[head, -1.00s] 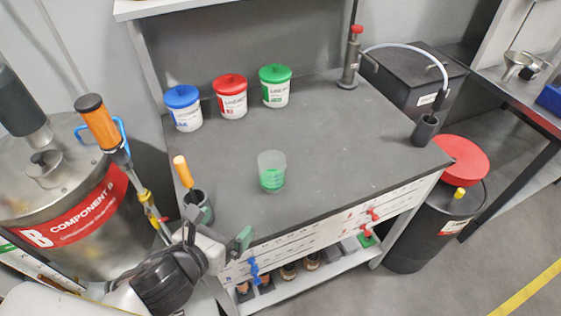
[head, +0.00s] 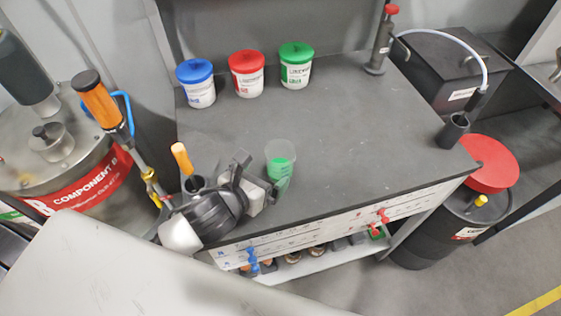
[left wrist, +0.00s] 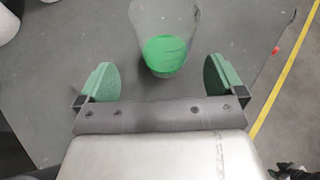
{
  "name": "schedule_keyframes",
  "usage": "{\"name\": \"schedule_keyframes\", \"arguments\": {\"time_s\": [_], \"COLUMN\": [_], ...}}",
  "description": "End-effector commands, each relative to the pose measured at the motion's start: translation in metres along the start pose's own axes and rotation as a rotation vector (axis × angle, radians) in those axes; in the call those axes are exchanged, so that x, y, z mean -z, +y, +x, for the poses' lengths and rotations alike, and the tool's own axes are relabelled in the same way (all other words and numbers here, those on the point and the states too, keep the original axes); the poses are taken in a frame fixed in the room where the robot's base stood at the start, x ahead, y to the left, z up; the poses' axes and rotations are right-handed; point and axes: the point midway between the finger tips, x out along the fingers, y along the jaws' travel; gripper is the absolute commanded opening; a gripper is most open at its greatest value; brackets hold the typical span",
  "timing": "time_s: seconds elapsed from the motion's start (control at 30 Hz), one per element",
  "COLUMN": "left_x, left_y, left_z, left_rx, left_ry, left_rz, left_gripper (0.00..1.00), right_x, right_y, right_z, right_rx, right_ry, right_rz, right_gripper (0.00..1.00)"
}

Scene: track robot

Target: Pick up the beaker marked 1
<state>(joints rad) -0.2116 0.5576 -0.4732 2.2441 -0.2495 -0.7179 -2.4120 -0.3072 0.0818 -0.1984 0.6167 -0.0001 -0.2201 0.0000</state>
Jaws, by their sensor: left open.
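A clear beaker (head: 281,160) with green liquid or a green marking in its lower part stands upright on the grey bench top (head: 330,130). No number can be read on it. My left gripper (head: 262,178) is low over the front of the bench, right beside the beaker. In the left wrist view the green-padded fingers of my left gripper (left wrist: 159,82) are spread wide and empty, and the beaker (left wrist: 164,38) stands ahead, centred between them and just beyond their tips. In the head view the gripper partly covers the beaker's front. My right gripper is in no view.
Blue (head: 196,84), red (head: 246,74) and green-lidded tubs (head: 295,66) stand at the back of the bench. An orange-handled tool in a dark holder (head: 195,184) is close left of my gripper. A black cup (head: 453,131) stands at the right edge.

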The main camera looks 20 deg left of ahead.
Motion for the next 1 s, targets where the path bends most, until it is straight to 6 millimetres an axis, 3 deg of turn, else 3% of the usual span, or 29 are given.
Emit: {"name": "schedule_keyframes", "arguments": {"time_s": [0.4,0.67,1.0], "left_x": [0.001,0.001,0.001], "left_y": [-0.008,-0.008,-0.008], "left_z": [0.048,0.052,0.051], "left_rx": [0.001,0.002,0.002], "left_ry": [0.001,0.001,0.001], "left_rz": [-0.001,0.000,0.000], "left_gripper": [0.97,0.97,0.48], "right_x": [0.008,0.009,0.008], "right_y": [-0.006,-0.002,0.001], "right_z": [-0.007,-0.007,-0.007], "right_rx": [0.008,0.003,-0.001], "right_ry": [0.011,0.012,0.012], "right_rz": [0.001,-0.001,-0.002], "right_gripper": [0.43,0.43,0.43]}}
